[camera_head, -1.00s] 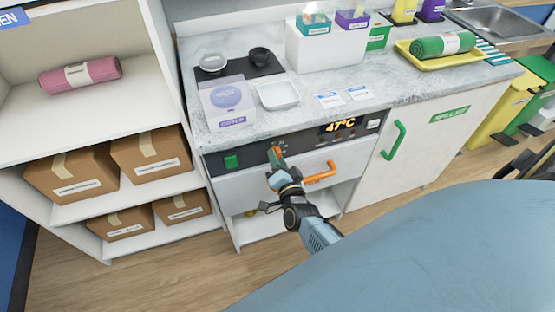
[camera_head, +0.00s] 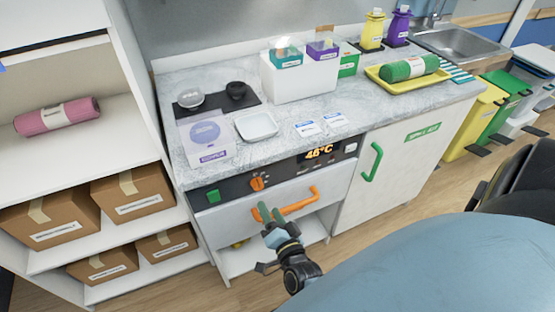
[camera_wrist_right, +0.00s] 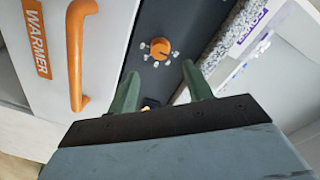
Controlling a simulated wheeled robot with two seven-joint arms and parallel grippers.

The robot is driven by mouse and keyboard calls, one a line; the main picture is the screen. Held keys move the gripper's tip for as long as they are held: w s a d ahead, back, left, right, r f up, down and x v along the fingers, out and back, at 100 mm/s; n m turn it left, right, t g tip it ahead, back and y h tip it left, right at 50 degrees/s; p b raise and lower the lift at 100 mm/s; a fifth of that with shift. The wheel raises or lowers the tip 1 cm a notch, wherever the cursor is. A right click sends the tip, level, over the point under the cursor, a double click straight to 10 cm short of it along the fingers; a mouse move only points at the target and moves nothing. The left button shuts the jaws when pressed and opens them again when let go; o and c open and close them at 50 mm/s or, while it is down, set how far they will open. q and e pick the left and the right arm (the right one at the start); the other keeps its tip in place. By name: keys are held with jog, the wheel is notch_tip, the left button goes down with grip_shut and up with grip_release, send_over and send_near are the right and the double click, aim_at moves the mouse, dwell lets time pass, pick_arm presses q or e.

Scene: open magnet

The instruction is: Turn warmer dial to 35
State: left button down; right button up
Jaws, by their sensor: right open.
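The orange warmer dial (camera_head: 257,184) sits on the dark control panel of the white warmer. The panel's display (camera_head: 320,152) reads 46°C. In the right wrist view the round dial (camera_wrist_right: 160,48) has small pale marks around it. My right gripper (camera_head: 266,212) is in front of the warmer, below the dial and near the left end of the orange handle (camera_head: 300,203). In the right wrist view its two green fingers (camera_wrist_right: 160,82) are spread, with nothing held; the dial lies beyond their tips. My left gripper is not in view.
The orange WARMER handle also shows at the left of the right wrist view (camera_wrist_right: 78,55) and sticks out. A green switch (camera_head: 213,195) is left of the dial. A white dish (camera_head: 256,125) stands on the counter above. A green-handled cabinet door (camera_head: 400,160) is to the right.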

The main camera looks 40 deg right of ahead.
jog(key=v, duration=0.5)
dwell(0.4)
